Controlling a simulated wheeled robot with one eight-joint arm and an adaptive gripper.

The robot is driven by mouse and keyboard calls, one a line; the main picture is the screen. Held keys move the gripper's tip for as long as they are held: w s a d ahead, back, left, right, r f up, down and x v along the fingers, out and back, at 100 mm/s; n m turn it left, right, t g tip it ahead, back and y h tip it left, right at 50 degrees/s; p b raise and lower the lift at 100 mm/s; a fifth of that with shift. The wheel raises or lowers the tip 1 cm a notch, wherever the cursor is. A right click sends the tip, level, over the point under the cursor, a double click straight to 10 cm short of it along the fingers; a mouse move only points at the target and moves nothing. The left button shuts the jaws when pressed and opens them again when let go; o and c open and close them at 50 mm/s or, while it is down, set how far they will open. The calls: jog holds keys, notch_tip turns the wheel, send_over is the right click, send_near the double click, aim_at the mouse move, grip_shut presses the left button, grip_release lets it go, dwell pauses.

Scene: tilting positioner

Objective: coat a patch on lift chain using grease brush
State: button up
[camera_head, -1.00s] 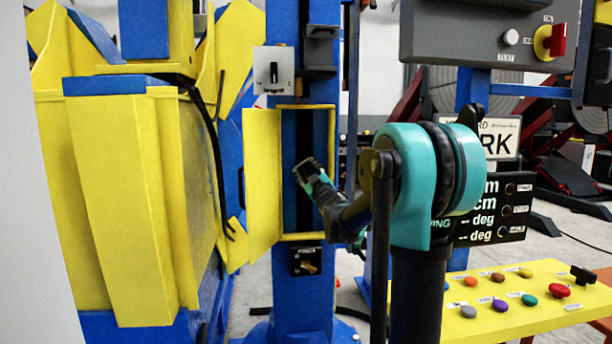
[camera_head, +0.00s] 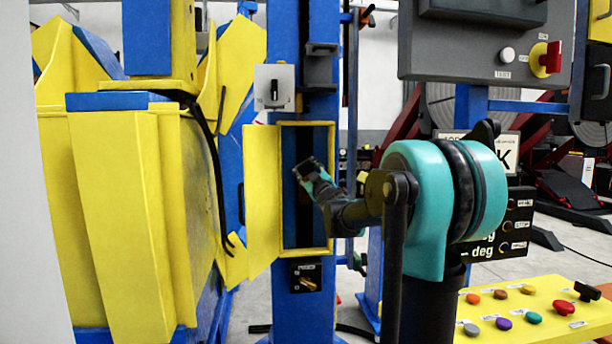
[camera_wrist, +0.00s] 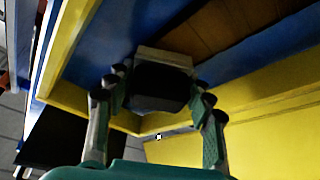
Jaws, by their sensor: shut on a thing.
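My gripper (camera_head: 312,176) is at the open yellow-framed hatch in the blue column. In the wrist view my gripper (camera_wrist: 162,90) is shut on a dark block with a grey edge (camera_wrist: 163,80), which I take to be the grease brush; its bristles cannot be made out. The lift chain seems to be the dark vertical strip (camera_head: 304,215) inside the hatch, partly hidden by my gripper. In the wrist view a brown ribbed surface (camera_wrist: 235,40) lies beyond the brush; I cannot tell whether it is the chain or whether the brush touches it.
The yellow hatch door (camera_head: 262,200) stands open at the left of the opening. A switch box (camera_head: 274,88) is above it and a small black switch plate (camera_head: 305,276) below. A grey control box (camera_head: 480,45) and a yellow button panel (camera_head: 530,318) stand at the right.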

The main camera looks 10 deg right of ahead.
jog(key=shift+f, duration=7.25)
jog(key=shift+s, duration=3)
jog(key=s, duration=0.3)
jog(key=shift+w, duration=0.15)
send_near(303, 203)
jog(key=shift+a+r+x, duration=0.15)
jog(key=shift+x, duration=0.9)
jog(key=shift+a+r+x, duration=0.15)
jog(key=shift+x, duration=0.9)
jog(key=shift+w, duration=0.9)
